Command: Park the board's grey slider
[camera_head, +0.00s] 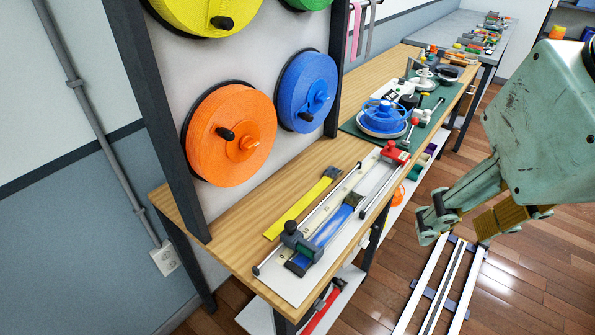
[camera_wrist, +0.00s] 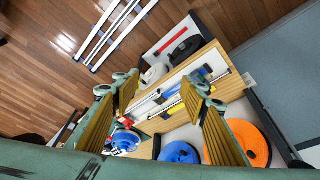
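A long white board (camera_head: 284,285) lies on the wooden bench. A dark grey block (camera_head: 296,240), which looks like the grey slider, sits at the board's near-left end on a thin rod. A red block (camera_head: 394,153) is at the far end, and a blue strap piece (camera_head: 332,224) with dark ends lies along the board. My gripper (camera_head: 462,216) hangs in the air to the right of the bench, apart from the board. In the wrist view my gripper (camera_wrist: 163,88) has its fingers wide apart with nothing between them. The grey slider cannot be made out clearly there.
A yellow strap (camera_head: 298,208) lies beside the board on the bench (camera_head: 243,258). Orange (camera_head: 205,155) and blue (camera_head: 307,92) reels hang on the upright panel behind. A blue handwheel (camera_head: 385,115) stands on a green mat farther along.

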